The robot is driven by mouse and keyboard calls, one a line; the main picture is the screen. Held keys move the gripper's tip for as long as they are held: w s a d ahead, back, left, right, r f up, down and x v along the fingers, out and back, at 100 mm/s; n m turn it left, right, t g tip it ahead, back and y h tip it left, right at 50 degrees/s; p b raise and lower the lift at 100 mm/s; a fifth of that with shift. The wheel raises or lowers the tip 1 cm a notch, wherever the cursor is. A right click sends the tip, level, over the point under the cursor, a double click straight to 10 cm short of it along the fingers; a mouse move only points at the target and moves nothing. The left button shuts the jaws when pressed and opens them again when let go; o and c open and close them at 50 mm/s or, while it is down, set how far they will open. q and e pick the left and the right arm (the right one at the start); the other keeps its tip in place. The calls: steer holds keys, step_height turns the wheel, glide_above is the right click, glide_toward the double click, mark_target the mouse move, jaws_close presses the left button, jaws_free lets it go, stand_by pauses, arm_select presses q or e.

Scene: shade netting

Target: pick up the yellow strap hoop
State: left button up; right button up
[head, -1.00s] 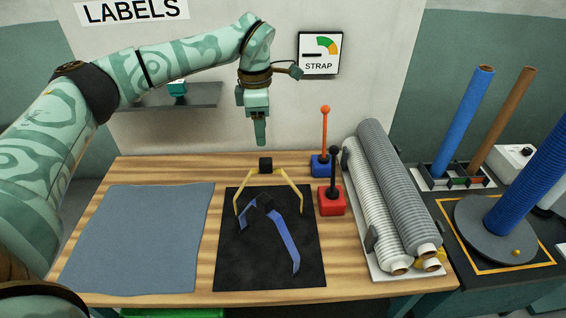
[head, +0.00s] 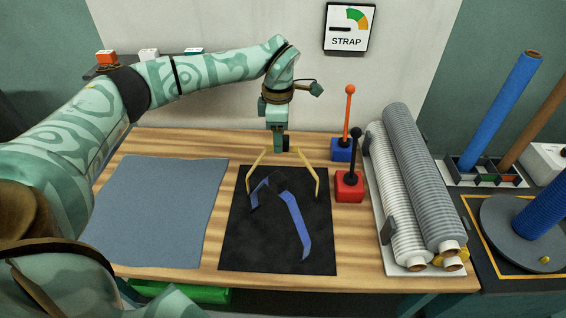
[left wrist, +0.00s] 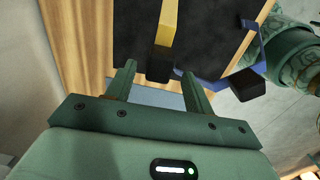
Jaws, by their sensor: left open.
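The yellow strap hoop (head: 311,172) stands at the back of a black mat (head: 254,247), its two bent legs spread and a dark block at its top. My left gripper (head: 279,147) points down at that block and partly covers it. In the left wrist view the yellow hoop (left wrist: 169,22) runs up from its dark block (left wrist: 160,64). The block lies between the two parted fingers of my left gripper (left wrist: 157,78), with room visible beside it. I cannot tell whether a finger touches it. My right gripper is not in view.
A blue strap hoop (head: 293,219) stands just in front on the mat. A red-based lever (head: 349,188) and a blue-based lever (head: 342,151) stand to the right, then grey netting rolls (head: 424,175). A grey-blue sheet (head: 160,210) lies flat on the left.

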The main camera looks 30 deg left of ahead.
arm_select(q)
step_height(320, 180, down, 4)
steer(key=shift+w+a+r+b, duration=0.15)
steer(key=shift+b, duration=0.3)
steer(key=shift+r, duration=0.15)
steer(key=shift+c, duration=0.3)
jaws_close()
